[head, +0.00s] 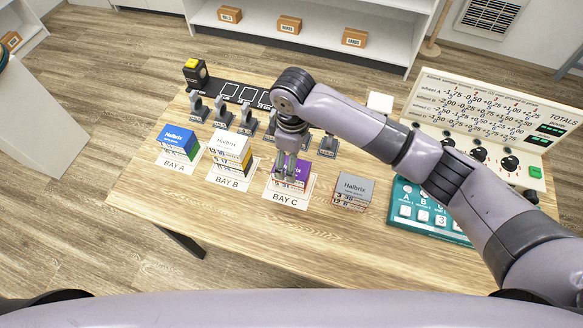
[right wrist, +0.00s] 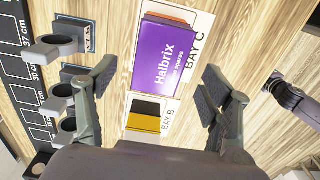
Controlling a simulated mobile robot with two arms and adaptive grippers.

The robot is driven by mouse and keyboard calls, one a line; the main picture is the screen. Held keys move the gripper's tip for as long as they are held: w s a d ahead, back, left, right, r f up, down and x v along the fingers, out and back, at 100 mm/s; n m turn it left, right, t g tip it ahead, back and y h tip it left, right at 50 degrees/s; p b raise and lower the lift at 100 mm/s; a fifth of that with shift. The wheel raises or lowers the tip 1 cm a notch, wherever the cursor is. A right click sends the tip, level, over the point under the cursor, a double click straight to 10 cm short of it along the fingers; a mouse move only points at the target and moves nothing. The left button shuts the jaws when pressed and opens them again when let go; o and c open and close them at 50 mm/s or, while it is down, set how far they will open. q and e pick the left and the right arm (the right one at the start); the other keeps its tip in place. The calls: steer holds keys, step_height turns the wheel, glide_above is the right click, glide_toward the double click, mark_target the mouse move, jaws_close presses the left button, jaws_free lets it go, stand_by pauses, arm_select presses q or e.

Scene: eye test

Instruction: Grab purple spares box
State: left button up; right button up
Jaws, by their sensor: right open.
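The purple spares box (head: 295,170) stands on the Bay C card (head: 286,197) on the wooden table. My right gripper (head: 290,165) is above it and hides part of its top in the head view. In the right wrist view the purple box (right wrist: 163,55) shows its lettered purple face, beyond and roughly between the two fingers. The right gripper (right wrist: 160,75) is open, with clear space between its fingers and the box's sides. No contact shows. My left gripper does not show clearly in either view.
A blue box (head: 178,140) stands at Bay A and a white-topped box (head: 231,148) at Bay B. A grey box (head: 352,190) stands close to the right. Small grey stands (head: 222,117) line up behind. A teal button panel (head: 424,212) is further right.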

step_height(320, 180, down, 5)
steer(key=shift+p, duration=0.45)
steer(key=shift+c, duration=0.5)
steer(key=c, duration=1.2)
